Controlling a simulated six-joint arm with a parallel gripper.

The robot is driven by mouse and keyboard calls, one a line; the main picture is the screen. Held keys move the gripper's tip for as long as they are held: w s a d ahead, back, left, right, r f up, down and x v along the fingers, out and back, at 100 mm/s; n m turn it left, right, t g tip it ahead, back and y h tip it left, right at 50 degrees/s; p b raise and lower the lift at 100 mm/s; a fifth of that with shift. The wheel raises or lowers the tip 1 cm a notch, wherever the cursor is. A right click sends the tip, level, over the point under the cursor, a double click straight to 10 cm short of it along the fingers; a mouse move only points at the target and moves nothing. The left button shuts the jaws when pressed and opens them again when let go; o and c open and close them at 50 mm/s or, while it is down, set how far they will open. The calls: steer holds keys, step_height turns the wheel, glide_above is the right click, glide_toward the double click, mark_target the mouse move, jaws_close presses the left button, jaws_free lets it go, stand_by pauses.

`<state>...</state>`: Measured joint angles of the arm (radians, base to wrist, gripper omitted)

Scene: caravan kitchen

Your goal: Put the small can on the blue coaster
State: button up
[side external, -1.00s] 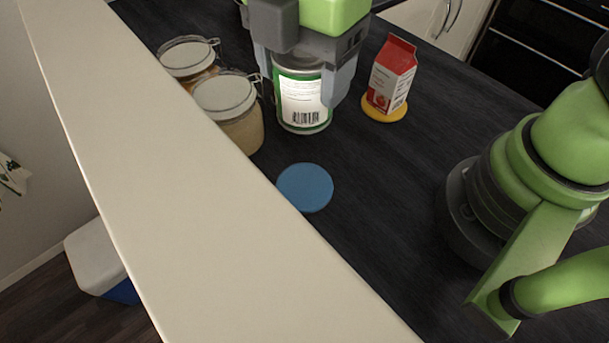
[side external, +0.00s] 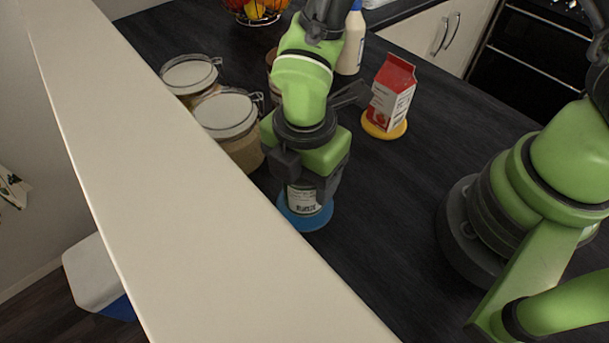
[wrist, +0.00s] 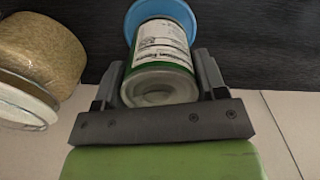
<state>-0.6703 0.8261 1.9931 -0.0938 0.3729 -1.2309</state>
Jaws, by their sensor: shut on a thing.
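The small can (side external: 303,204) has a white label with a barcode and green bands. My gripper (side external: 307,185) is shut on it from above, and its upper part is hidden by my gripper. The blue coaster (side external: 312,224) shows around the can's base in the side view. In the wrist view the can (wrist: 160,50) sits between both fingers of my gripper (wrist: 160,85), with the blue coaster (wrist: 140,10) beyond its far end. The can looks upright over the coaster. I cannot tell whether its base touches it.
Two clip-lid jars (side external: 226,115) (side external: 190,75) stand left of my gripper. A red-and-white carton (side external: 393,88) stands on a yellow coaster (side external: 383,128) to the right. A white bottle (side external: 352,42) and a fruit bowl (side external: 256,12) are behind. A pale ledge (side external: 190,200) runs in front.

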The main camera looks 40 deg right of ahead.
steer(key=shift+f, duration=0.5)
steer(key=o, duration=1)
steer(key=shift+f, duration=0.15)
steer(key=shift+o, duration=0.2)
step_height(320, 180, up, 12)
steer(key=shift+r, duration=0.25)
